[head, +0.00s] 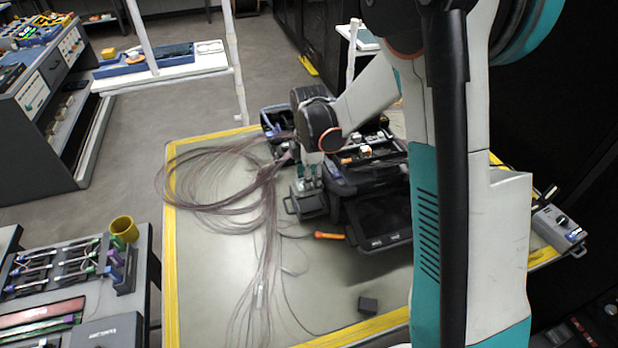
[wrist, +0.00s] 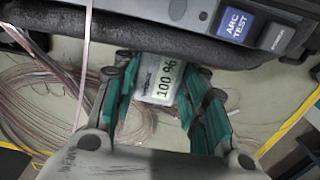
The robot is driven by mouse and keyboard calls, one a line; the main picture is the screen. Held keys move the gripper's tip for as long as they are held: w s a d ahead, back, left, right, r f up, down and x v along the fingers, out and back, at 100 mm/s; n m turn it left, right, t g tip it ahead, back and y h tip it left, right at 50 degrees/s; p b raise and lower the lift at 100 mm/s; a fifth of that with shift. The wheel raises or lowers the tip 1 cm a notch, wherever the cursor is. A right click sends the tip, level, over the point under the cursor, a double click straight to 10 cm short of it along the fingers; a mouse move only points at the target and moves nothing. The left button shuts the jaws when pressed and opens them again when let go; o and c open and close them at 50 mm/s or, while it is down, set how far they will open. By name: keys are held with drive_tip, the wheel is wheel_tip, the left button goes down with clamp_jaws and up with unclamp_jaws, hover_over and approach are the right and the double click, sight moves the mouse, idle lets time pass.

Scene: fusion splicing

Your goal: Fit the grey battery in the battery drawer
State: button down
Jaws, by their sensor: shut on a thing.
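The grey battery (wrist: 158,82), a pale block marked "100 %", sits between the teal fingers of my gripper (wrist: 157,100) in the wrist view. The fingers are shut on its two sides. In the head view my gripper (head: 308,180) points down over a dark grey tray-like part with a handle, which looks like the battery drawer (head: 308,205), at the left side of the dark splicer (head: 376,215). The battery is hard to make out there, and I cannot tell whether it touches the drawer. The splicer's edge with an "ARC TEST" button (wrist: 236,25) is close above the battery in the wrist view.
Loose fibre loops (head: 215,180) spread over the table left of the splicer. An orange-handled tool (head: 329,236) lies in front of the drawer. A dark bin (head: 278,122) is behind.

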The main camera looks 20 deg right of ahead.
drive_tip(key=shift+f+b, duration=2.1)
drive_tip(key=shift+f, duration=1.1)
drive_tip(key=shift+f, duration=0.2)
drive_tip(key=c, duration=0.9)
unclamp_jaws()
drive_tip(key=shift+r, duration=0.15)
wheel_tip(320, 180, up, 12)
drive_tip(key=shift+f, duration=0.1)
